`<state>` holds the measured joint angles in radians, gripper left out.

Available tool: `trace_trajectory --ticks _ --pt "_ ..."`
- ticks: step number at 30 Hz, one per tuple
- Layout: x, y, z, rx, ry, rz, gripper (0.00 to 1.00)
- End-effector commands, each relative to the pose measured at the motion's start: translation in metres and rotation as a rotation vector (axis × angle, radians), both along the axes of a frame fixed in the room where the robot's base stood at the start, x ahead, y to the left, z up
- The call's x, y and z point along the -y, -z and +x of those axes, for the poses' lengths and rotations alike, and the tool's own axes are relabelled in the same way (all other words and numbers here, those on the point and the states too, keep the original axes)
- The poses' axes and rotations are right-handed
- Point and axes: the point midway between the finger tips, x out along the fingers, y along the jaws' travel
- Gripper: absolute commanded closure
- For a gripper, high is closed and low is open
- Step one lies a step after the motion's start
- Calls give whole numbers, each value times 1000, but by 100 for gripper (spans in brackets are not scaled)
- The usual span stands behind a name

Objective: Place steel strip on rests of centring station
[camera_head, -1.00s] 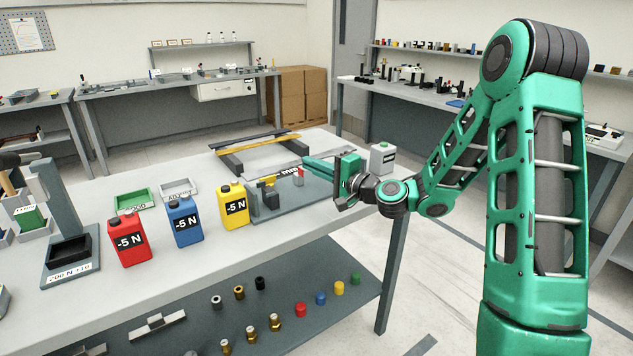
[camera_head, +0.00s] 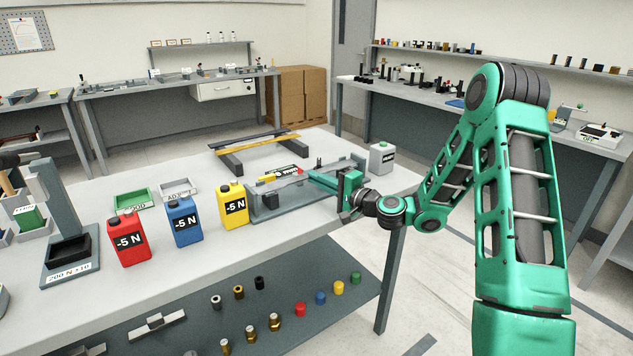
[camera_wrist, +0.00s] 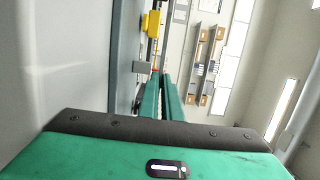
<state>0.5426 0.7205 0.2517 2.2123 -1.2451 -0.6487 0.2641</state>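The steel strip (camera_head: 283,183) is a long, thin grey bar. In the head view it runs lengthwise over the grey centring station (camera_head: 290,207), near the table's right end. My gripper (camera_head: 318,178) is at the strip's middle and appears shut on it, with its green fingers reaching in from the right. In the wrist view the two fingers (camera_wrist: 160,95) lie close together with a narrow gap. The strip is thin and partly hidden by the fingers, so I cannot tell whether it touches the rests.
Behind the station, a rack (camera_head: 232,163) holds a black strip (camera_head: 248,139) and a yellow strip (camera_head: 258,145). A yellow canister (camera_head: 232,205) stands close left of the station, with blue (camera_head: 184,222) and red (camera_head: 128,240) ones beyond.

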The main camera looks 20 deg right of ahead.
Motion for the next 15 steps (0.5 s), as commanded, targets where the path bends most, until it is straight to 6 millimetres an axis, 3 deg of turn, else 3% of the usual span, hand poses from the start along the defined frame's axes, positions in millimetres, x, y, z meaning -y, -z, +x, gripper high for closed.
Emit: trace_trajectory --ticks 6,9,15 --pt "0 0 0 1 0 2 100" --pt "0 1 0 0 0 0 77" --pt "0 1 0 0 1 0 77"
